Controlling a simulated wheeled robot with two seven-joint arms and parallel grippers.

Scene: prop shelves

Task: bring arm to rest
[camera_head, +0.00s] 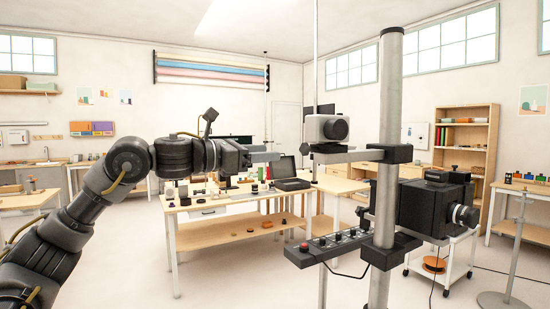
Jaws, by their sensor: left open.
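My left arm comes in from the left, dark and jointed, and is bent at the elbow. Its forearm reaches right, held up in the air. My left gripper (265,157) is at its end, in front of the work table and above its top as seen here. It is open, and I see nothing between its fingers. My right arm and right gripper do not show.
A metal pole (389,130) with a black camera (425,205), a white camera (327,129) and a control bar (335,246) stands close on the right. The wooden table (215,212) behind holds several small items and an open black case (288,177). Floor at the lower middle is clear.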

